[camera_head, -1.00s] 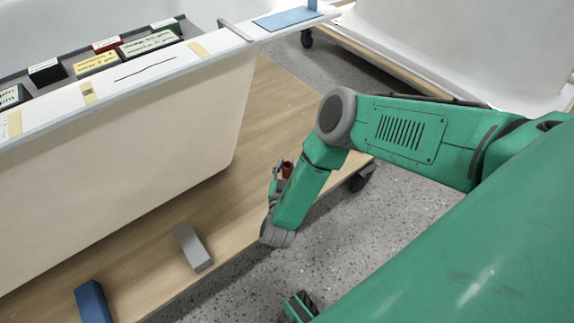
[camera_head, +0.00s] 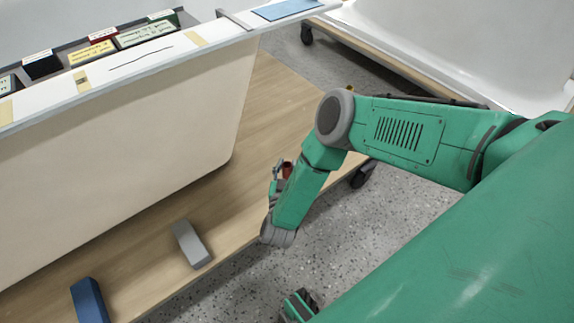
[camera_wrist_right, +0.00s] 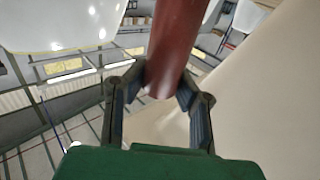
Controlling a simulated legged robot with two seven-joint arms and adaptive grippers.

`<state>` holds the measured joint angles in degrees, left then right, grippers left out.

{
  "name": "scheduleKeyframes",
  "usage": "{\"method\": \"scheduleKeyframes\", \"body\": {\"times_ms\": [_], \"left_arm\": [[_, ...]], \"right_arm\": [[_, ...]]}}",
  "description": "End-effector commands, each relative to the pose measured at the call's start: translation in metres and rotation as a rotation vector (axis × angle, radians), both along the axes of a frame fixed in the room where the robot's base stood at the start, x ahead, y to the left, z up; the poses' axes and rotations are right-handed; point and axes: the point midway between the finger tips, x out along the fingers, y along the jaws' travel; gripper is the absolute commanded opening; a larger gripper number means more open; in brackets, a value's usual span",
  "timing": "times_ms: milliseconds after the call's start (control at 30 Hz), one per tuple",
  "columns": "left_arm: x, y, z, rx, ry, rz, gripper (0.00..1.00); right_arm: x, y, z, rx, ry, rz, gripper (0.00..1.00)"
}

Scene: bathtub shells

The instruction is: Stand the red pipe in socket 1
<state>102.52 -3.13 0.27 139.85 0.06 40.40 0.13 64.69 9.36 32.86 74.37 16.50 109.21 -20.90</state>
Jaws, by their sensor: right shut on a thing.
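The red pipe (camera_head: 288,169) shows only as a small dark red piece beside my right gripper (camera_head: 279,182) in the head view. In the right wrist view the pipe (camera_wrist_right: 176,42) is large and runs up out of the top of the picture. My right gripper (camera_wrist_right: 160,86) is shut on it near its lower end, with a dark finger on each side. The gripper is beside the near tub's outer wall, over the wooden board. I cannot make out socket 1 in either view.
The near bathtub shell (camera_head: 120,150) stands on a wooden board (camera_head: 265,125). A grey block (camera_head: 191,244) and a blue block (camera_head: 89,300) lie on the board. Labelled boxes stand beyond the tub's rim. A blue plate (camera_head: 285,9) lies at the rim's corner. Speckled floor is free at right.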

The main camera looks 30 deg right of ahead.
Motion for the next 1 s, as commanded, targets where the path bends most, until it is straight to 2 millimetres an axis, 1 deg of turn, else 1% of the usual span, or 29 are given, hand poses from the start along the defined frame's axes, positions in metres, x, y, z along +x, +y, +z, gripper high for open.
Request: {"method": "scheduleKeyframes", "body": {"times_ms": [467,500,533,867,1000], "left_arm": [[0.000,0.000,-0.011,0.000,0.000,0.000,0.40],[0.000,0.000,-0.010,0.000,0.000,0.000,0.40],[0.000,0.000,-0.010,0.000,0.000,0.000,0.40],[-0.001,0.000,-0.009,0.000,-0.002,0.000,0.40],[-0.001,0.000,-0.009,0.000,-0.002,0.000,0.40]], "right_arm": [[0.000,0.000,-0.013,0.001,0.001,0.000,0.00],[0.000,0.000,-0.012,0.001,0.001,0.000,0.35],[0.000,0.000,-0.012,0.001,0.001,0.000,0.45],[-0.001,0.001,-0.012,0.001,0.001,0.001,0.45],[-0.010,0.009,-0.012,0.003,0.003,0.003,0.45]]}}
